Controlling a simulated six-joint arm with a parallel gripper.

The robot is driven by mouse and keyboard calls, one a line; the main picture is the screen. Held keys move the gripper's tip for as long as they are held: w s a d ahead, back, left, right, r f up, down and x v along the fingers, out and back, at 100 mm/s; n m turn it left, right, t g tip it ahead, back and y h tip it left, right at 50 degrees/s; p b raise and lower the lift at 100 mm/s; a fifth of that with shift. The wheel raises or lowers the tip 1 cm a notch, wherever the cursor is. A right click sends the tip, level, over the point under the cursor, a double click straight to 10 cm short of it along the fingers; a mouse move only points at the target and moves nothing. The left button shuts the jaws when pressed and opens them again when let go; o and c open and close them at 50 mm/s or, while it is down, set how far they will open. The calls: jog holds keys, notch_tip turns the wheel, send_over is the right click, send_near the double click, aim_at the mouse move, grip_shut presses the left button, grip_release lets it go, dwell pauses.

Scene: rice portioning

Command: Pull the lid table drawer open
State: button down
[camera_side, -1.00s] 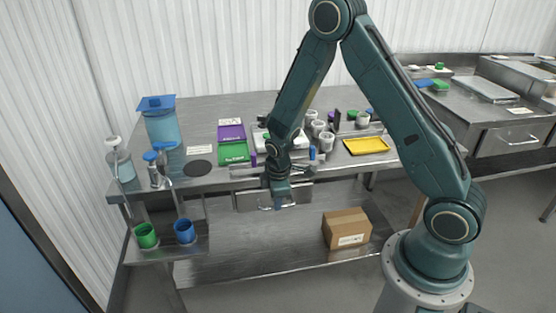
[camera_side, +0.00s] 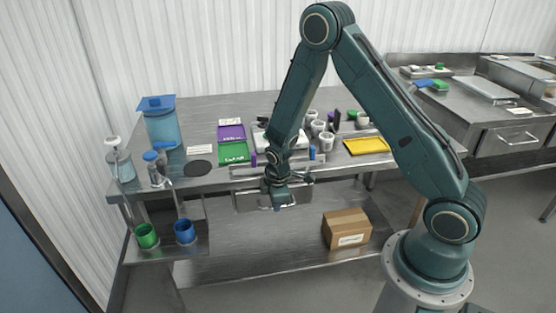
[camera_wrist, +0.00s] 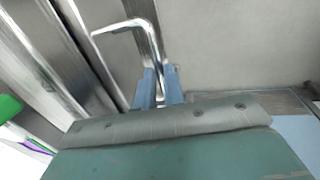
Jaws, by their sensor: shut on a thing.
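The metal drawer (camera_side: 244,201) is under the front edge of the steel table, below the boards and cups. My gripper (camera_side: 277,207) reaches down in front of it, at its handle. In the wrist view, the bent metal bar handle (camera_wrist: 128,25) runs down between the two blue fingers of my gripper (camera_wrist: 158,88), which are shut on it. My wrist hides part of the drawer front in the side view. I cannot tell from these frames how far the drawer stands out.
The table top holds a green board (camera_side: 233,152), a purple board (camera_side: 231,132), several cups and a yellow tray (camera_side: 366,146). A cardboard box (camera_side: 346,229) stands on the lower shelf. A blue cup (camera_side: 184,232) and a green cup (camera_side: 146,236) stand at the left. Another drawer (camera_side: 512,138) is at the right.

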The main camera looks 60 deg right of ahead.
jog(key=s+a, duration=1)
jog(key=shift+s+a, duration=0.3)
jog(key=shift+a, duration=0.05)
dwell(0.3)
jog(key=c, duration=1.5)
grip_release()
jog(key=shift+r, duration=0.2)
jog(key=shift+s+a+r, duration=0.3)
jog(key=shift+r, duration=1.9)
jog(key=shift+s+a+r, duration=0.35)
jog(key=shift+r, duration=1.85)
jog(key=shift+s+a+r, duration=0.3)
jog(key=shift+r, duration=1.9)
